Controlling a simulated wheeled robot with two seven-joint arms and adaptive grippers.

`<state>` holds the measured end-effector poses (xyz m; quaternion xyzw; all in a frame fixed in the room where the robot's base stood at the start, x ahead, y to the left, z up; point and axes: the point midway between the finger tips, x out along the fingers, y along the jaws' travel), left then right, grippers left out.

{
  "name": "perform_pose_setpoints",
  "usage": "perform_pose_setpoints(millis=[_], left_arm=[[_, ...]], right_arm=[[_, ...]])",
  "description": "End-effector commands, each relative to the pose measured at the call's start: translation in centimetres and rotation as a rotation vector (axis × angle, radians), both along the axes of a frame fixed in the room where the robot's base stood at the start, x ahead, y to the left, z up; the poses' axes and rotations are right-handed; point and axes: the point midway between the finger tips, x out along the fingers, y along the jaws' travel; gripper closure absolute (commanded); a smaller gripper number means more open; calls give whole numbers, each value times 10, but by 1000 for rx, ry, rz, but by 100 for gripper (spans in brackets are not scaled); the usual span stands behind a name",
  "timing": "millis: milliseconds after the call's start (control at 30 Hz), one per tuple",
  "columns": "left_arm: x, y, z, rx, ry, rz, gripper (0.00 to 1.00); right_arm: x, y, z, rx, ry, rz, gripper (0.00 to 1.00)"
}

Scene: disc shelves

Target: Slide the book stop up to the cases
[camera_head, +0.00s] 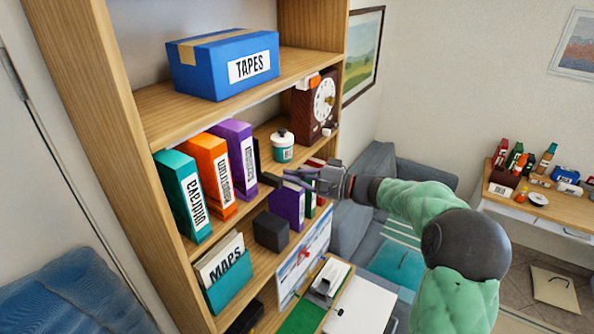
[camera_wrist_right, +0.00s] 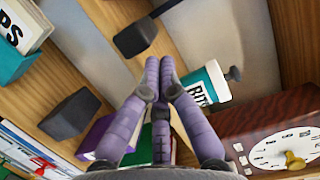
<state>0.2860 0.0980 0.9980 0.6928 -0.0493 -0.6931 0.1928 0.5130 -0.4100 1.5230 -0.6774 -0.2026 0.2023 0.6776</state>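The book stop is a small black piece (camera_head: 257,154) on the middle shelf, just right of the purple case (camera_head: 234,150). Most of it is hidden in the head view. In the right wrist view the black stop (camera_wrist_right: 135,37) lies beyond my fingertips, on the wood. The upright cases are teal (camera_head: 184,195), orange (camera_head: 210,172) and purple, standing in a row at the left. My right gripper (camera_head: 272,180) is in front of the middle shelf edge, right of the cases. In the wrist view its fingertips (camera_wrist_right: 160,66) are together with nothing between them. My left gripper is not in view.
Below are a MAPS box (camera_head: 228,280), a dark block (camera_head: 270,231) and a purple case (camera_head: 287,206). A blue TAPES box (camera_head: 222,65) sits above.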

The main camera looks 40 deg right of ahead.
Motion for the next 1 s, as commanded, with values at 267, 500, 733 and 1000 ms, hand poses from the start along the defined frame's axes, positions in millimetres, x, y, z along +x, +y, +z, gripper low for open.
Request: perform_pose_setpoints(millis=[267,500,733,1000], left_arm=[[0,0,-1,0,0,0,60],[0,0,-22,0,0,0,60],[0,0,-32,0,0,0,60],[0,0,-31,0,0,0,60]], right_arm=[[0,0,0,0,0,0,100],[-6,18,-2,-2,-2,2,100],[-11,32,-1,0,0,1,100],[-11,32,1,0,0,-1,100]])
